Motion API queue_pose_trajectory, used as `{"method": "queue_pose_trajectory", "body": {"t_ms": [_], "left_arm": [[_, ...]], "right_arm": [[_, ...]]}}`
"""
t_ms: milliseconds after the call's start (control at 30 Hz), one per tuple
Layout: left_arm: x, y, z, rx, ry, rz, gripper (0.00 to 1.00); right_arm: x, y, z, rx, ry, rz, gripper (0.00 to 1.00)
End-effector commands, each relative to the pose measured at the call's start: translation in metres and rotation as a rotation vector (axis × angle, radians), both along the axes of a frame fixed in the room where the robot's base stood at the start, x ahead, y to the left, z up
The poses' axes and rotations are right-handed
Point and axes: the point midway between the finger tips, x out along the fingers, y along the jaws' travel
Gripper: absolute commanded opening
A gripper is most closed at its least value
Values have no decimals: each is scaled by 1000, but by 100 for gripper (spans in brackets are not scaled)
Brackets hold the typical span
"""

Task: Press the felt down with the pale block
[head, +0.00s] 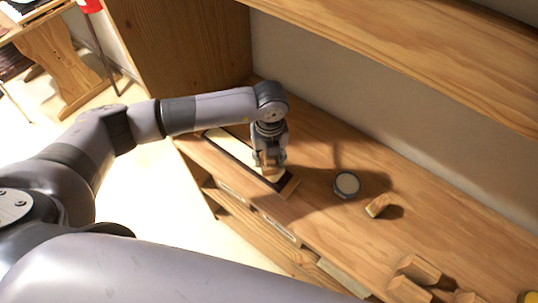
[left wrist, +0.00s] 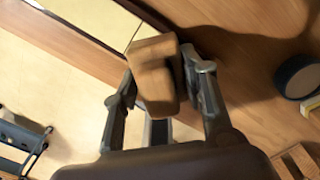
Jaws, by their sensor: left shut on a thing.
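My left gripper (head: 268,160) points down over the near end of a long pale piano key strip (head: 228,147) with dark edging, on the wooden worktop. In the left wrist view the left gripper (left wrist: 164,95) is shut on the pale block (left wrist: 153,70), a tan wooden piece between its fingers. The pale strip (left wrist: 112,22) shows behind the block there. I cannot tell whether the block touches the strip. The felt cannot be made out clearly; the gripper and block may hide it. My right gripper is not in view.
A round dark tin with a pale top (head: 346,184) stands right of the gripper. An upper shelf (head: 420,50) overhangs the worktop. Bare worktop lies between them.

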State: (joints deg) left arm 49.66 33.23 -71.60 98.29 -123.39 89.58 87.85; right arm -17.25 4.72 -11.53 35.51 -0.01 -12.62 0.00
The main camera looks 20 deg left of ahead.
Motion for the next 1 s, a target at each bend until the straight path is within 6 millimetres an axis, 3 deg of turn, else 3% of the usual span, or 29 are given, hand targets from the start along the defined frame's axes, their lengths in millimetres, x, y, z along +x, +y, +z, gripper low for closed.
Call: {"method": "queue_pose_trajectory", "body": {"t_ms": [1000], "left_arm": [[0, 0, -5, 0, -1, 0, 14]], "right_arm": [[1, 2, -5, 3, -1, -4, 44]]}}
